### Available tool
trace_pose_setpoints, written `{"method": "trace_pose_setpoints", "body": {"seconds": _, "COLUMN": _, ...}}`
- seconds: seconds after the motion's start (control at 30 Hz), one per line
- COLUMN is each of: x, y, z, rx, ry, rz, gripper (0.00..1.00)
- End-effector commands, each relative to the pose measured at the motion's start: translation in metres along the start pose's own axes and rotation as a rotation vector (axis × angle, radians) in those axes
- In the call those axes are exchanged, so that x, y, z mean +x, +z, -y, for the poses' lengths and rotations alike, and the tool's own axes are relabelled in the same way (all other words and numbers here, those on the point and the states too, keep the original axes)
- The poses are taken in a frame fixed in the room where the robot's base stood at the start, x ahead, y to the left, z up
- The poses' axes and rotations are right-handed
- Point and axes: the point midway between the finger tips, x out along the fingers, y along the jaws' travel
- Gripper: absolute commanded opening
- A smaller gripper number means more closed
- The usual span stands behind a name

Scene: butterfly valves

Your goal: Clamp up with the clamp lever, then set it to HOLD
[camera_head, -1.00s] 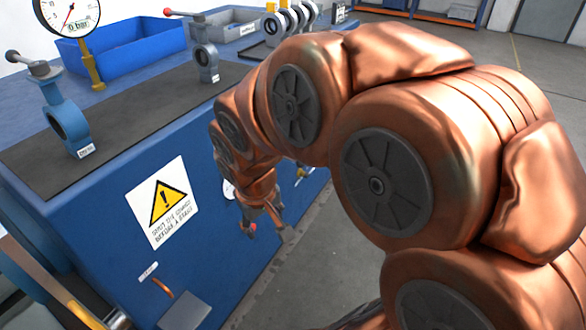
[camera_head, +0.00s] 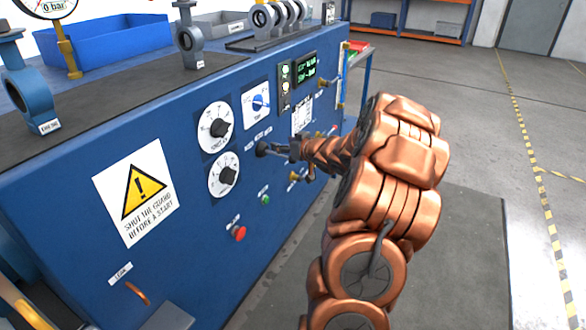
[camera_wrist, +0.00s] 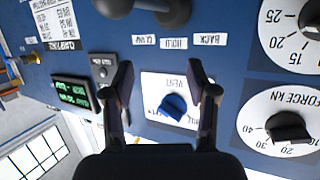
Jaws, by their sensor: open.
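In the wrist view, which sees the panel upside down, a dark lever with a rounded end (camera_wrist: 172,12) is cut off by the top edge. I take it to be the clamp lever. Beside it are the labels CLAMP (camera_wrist: 145,40), HOLD (camera_wrist: 174,43) and BACK (camera_wrist: 210,39). My gripper (camera_wrist: 160,75) is open, with nothing seen between its fingers. In the head view my gripper (camera_head: 277,151) is at the panel, close to a black knob (camera_head: 262,148) below those labels. I cannot tell whether they touch. My gripper hides part of the lever.
A blue VENT knob (camera_wrist: 174,106) lies behind my fingers in the wrist view. Two dials (camera_head: 216,127) are left of my gripper in the head view. A red button (camera_head: 238,233) is lower down. Yellow handles (camera_head: 295,176) stick out nearby. Floor to the right is free.

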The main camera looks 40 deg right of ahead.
Motion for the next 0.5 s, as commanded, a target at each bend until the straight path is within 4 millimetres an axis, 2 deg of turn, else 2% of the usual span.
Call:
{"method": "trace_pose_setpoints", "body": {"seconds": 0.03, "x": -0.001, "y": 0.021, "z": -0.015, "rx": 0.022, "ry": -0.020, "rz": -0.036, "gripper": 0.58}}
{"method": "trace_pose_setpoints", "body": {"seconds": 0.2, "x": -0.018, "y": 0.055, "z": -0.038, "rx": 0.074, "ry": -0.121, "rz": -0.156, "gripper": 0.58}}
{"method": "trace_pose_setpoints", "body": {"seconds": 0.37, "x": -0.037, "y": 0.080, "z": -0.047, "rx": 0.118, "ry": -0.197, "rz": -0.232, "gripper": 0.58}}
{"method": "trace_pose_setpoints", "body": {"seconds": 0.5, "x": -0.049, "y": 0.089, "z": -0.050, "rx": 0.137, "ry": -0.236, "rz": -0.267, "gripper": 0.58}}
